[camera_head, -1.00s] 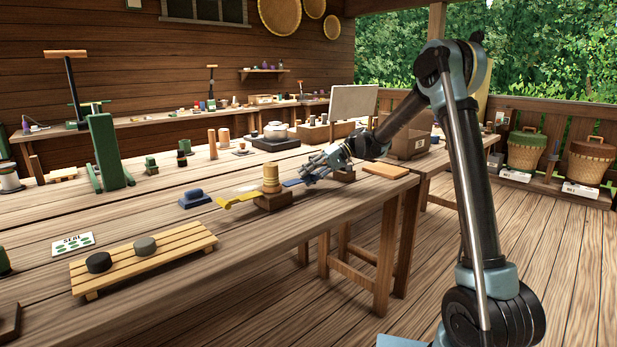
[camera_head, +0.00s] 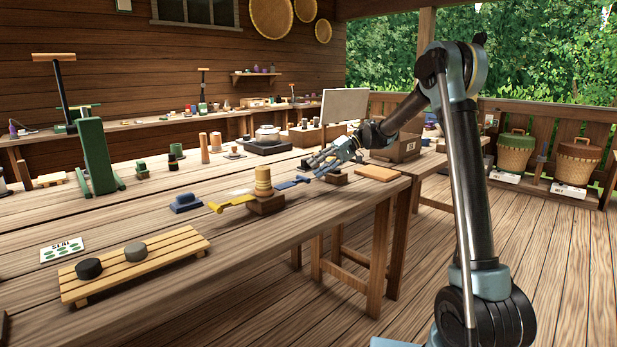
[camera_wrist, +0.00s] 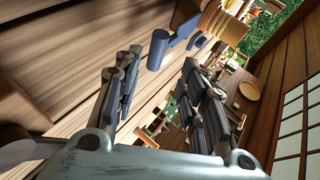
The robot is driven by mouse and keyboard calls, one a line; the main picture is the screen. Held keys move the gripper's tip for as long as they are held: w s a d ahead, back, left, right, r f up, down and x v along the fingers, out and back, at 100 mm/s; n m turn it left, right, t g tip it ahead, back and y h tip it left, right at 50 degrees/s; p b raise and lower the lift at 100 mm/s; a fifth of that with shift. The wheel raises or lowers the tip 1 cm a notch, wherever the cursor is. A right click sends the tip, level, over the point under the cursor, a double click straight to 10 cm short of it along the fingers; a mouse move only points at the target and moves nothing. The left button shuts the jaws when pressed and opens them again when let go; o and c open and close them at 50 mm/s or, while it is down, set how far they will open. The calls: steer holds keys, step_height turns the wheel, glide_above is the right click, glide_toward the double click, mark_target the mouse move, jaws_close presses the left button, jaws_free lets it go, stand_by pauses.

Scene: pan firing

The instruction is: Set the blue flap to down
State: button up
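The blue flap (camera_head: 290,184) sticks out to the right from a small wooden block, low over the table and roughly flat; its exact tilt is hard to tell. The block (camera_head: 266,205) carries a stacked tan cylinder (camera_head: 263,180), and a yellow flap (camera_head: 231,204) sticks out on its left. My gripper (camera_head: 318,163) is just right of and above the blue flap's outer end. In the wrist view the blue flap (camera_wrist: 161,48) shows beyond the gap between my spread fingers (camera_wrist: 160,88), with nothing seen held between them.
A dark blue block (camera_head: 186,202) sits left of the yellow flap. A flat orange-brown board (camera_head: 377,173) lies at the table's right end, near my gripper. A slatted rack (camera_head: 140,265) with two dark discs stands at the front left. The table between is mostly bare.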

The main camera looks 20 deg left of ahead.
steer(key=shift+v, duration=1.75)
